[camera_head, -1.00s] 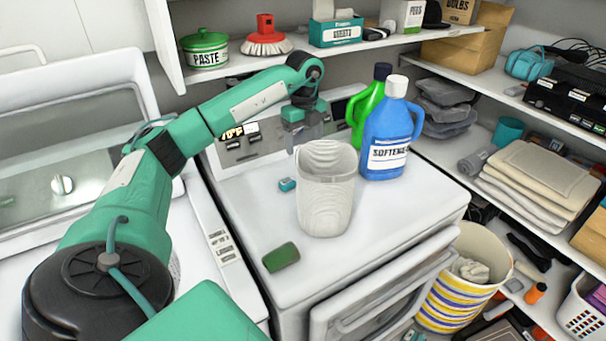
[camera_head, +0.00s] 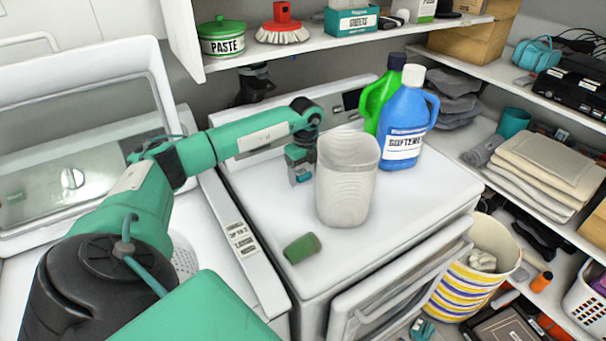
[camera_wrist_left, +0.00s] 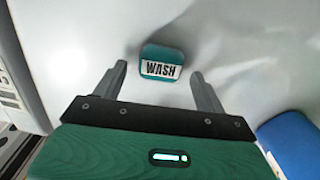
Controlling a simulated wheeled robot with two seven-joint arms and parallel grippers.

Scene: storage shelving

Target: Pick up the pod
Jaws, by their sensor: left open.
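The pod (camera_wrist_left: 162,62) is a small teal block with a white WASH label, lying on the white appliance top. In the left wrist view it lies between and slightly past the fingertips, with clear space on both sides. My left gripper (camera_head: 300,178) is open and empty, pointing down over the appliance top just left of the mesh bin. In the head view the gripper overlaps the pod's spot, so I cannot tell the pod clearly from the gripper there. My right gripper is not in view.
The white mesh bin (camera_head: 346,185) stands close to the gripper's right. A blue softener bottle (camera_head: 405,120) and a green bottle (camera_head: 375,105) stand behind it. A dark green cylinder (camera_head: 302,248) lies near the front edge. Shelves (camera_head: 490,150) line the right.

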